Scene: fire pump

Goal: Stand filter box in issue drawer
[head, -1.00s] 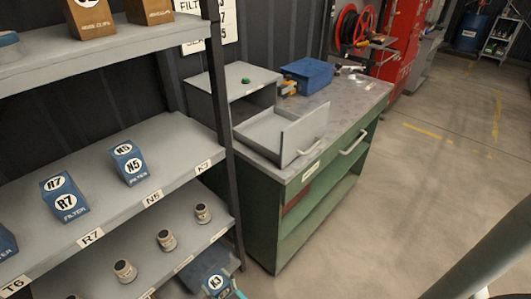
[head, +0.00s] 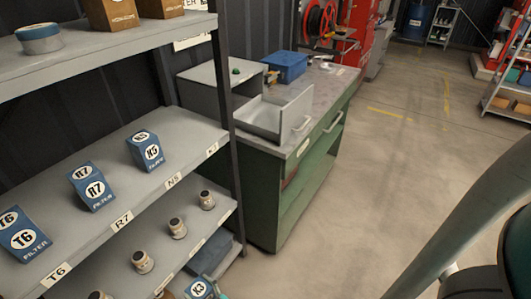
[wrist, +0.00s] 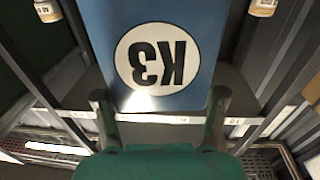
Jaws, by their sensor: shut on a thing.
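The blue filter box marked K3 (head: 199,289) shows at the bottom edge of the head view, mostly cut off, in front of the lower shelf. In the wrist view the K3 box (wrist: 170,58) fills the middle with its label upside down. My gripper (wrist: 160,97) is shut on it, with one finger at each side. The grey issue drawer (head: 297,110) stands pulled out from a grey cabinet (head: 205,72) on the green workbench. Its inside looks empty from here. My gripper and box are well short of the drawer, nearer to me.
A grey shelf rack (head: 120,160) at left holds blue filter boxes T6 (head: 22,235), R7 (head: 90,187) and N5 (head: 148,151), with small canisters below. A dark rack post (head: 228,130) stands between shelves and bench. A blue bin (head: 286,67) is behind the drawer.

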